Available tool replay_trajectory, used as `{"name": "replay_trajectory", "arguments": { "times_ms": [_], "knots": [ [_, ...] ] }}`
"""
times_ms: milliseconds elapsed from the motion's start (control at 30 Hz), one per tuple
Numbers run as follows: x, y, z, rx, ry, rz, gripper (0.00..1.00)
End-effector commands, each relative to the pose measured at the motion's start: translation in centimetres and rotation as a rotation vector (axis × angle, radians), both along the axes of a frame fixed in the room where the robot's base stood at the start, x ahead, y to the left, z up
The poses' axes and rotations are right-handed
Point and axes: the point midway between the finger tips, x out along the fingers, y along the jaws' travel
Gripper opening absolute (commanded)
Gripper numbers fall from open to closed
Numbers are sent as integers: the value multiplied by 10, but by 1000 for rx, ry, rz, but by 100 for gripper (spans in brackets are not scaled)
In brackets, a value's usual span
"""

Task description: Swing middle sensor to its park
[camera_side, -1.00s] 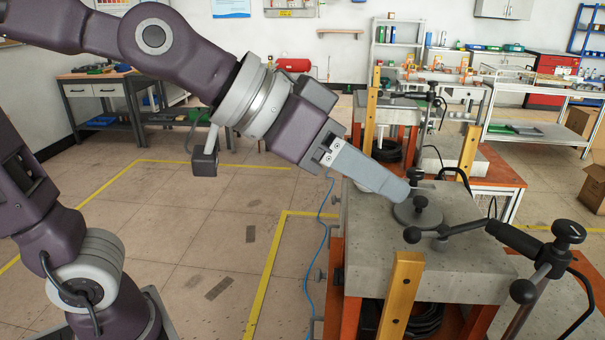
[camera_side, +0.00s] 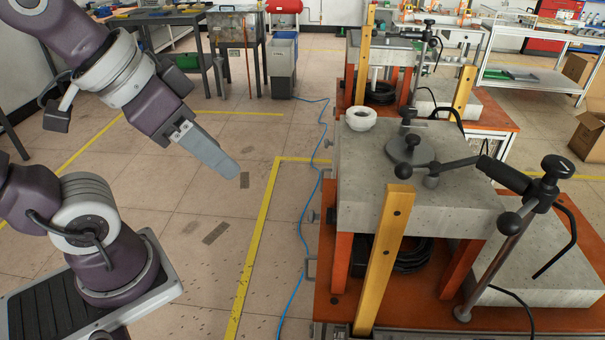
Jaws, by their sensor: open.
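The nearest heater station has a grey speckled block (camera_side: 365,195) on orange legs. A sensor arm (camera_side: 505,174) with a thick black grip runs left from a post (camera_side: 495,270) at the block's right. Its thin end reaches over the block beside a round grey disc (camera_side: 401,155) with black knobs above it. A similar black arm (camera_side: 428,40) stands at the station behind. Which one is the middle sensor I cannot tell. My gripper (camera_side: 236,175) is open and empty, over the floor left of the block, touching nothing. Its finger gap is hidden from this side.
A yellow upright bar (camera_side: 382,260) stands at the block's front. A blue cable (camera_side: 303,225) lies on the floor.

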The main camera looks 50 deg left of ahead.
Motion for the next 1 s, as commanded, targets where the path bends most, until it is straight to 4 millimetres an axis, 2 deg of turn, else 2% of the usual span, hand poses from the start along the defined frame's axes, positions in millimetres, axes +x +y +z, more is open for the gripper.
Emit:
{"name": "replay_trajectory", "arguments": {
  "times_ms": [33,100,233,267,367,467,533,600,700,800,1000],
  "knots": [
    [-13,10,-9,11,28,38,42],
    [-24,17,-17,22,56,64,29],
    [-26,18,-19,25,65,70,3],
    [-25,18,-18,26,65,67,0],
    [-9,10,-4,62,83,-14,0],
    [38,-23,29,138,126,-267,0],
    [77,-60,47,175,152,-511,0],
    [110,-99,59,177,160,-751,0],
    [146,-145,69,146,134,-1039,0],
    [166,-173,74,105,93,-1222,0],
    [175,-191,70,82,61,-1318,0]
  ]
}}
